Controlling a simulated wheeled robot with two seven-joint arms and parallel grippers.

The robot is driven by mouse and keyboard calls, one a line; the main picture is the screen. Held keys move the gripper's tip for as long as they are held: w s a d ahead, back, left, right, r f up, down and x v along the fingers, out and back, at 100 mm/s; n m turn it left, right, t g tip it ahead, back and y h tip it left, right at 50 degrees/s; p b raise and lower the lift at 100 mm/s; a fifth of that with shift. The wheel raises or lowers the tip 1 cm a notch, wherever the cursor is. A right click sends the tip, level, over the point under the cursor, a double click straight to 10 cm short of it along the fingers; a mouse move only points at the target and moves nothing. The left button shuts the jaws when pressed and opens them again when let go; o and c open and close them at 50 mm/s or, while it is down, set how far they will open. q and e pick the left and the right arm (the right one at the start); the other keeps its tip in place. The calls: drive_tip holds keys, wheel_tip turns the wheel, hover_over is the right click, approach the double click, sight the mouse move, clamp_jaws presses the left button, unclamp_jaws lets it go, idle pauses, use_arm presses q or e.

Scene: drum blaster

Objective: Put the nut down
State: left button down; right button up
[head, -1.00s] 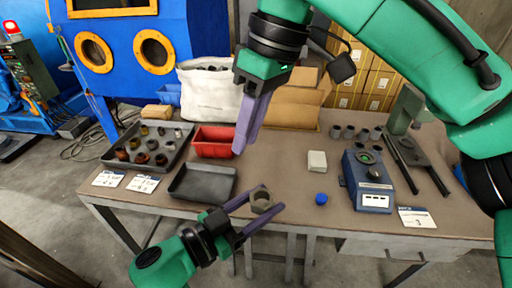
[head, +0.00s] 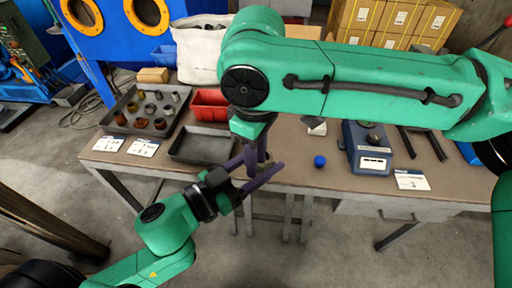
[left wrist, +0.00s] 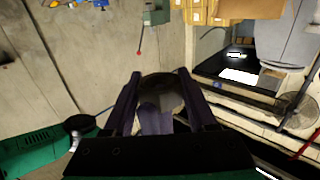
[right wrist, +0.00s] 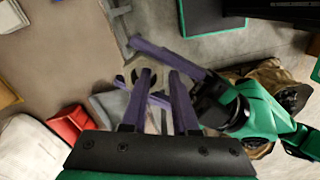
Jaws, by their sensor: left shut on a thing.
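The nut, a grey-brown ring, is between the fingers of my left gripper (head: 262,164), off the table's front edge. It shows in the left wrist view (left wrist: 160,84) and the right wrist view (right wrist: 131,68). My left gripper is shut on it from its sides. My right gripper (head: 254,172) points down at the nut from above. In the right wrist view its fingers (right wrist: 160,73) stand apart, with the tips at the nut. In the head view the right fingers mostly hide the nut. I cannot tell whether they touch it.
The table (head: 300,176) holds an empty dark tray (head: 203,146), a red bin (head: 210,104), a tray of several metal parts (head: 119,129), a blue knob (head: 319,161) and a blue device (head: 366,150). The table front has bare room.

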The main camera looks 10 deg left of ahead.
clamp_jaws()
use_arm(q)
drive_tip(key=shift+s+d, duration=0.1)
use_arm(e)
drive_tip(key=shift+a+r, duration=0.1)
drive_tip(key=shift+a, duration=0.1)
idle(1.0)
use_arm(q)
drive_tip(key=shift+c, duration=0.6)
unclamp_jaws()
use_arm(e)
drive_tip(key=shift+d, duration=0.1)
use_arm(q)
drive_tip(key=shift+f, duration=0.1)
drive_tip(key=shift+a+f, duration=0.25)
drive_tip(key=shift+a, duration=0.05)
use_arm(e)
drive_tip(key=shift+d, duration=0.1)
use_arm(q)
drive_tip(key=a+f+n+t+y, duration=0.2)
drive_tip(key=a+f+n+y, duration=0.2)
drive_tip(key=f, duration=0.5)
drive_tip(key=a+f+n+t+y, duration=0.2)
drive_tip(key=a+f+n+y, duration=0.2)
drive_tip(key=a+f+y, duration=0.3)
drive_tip(key=shift+s+a+f+y, duration=0.2)
drive_tip(key=shift+f+y, duration=0.1)
drive_tip(key=shift+f, duration=0.55)
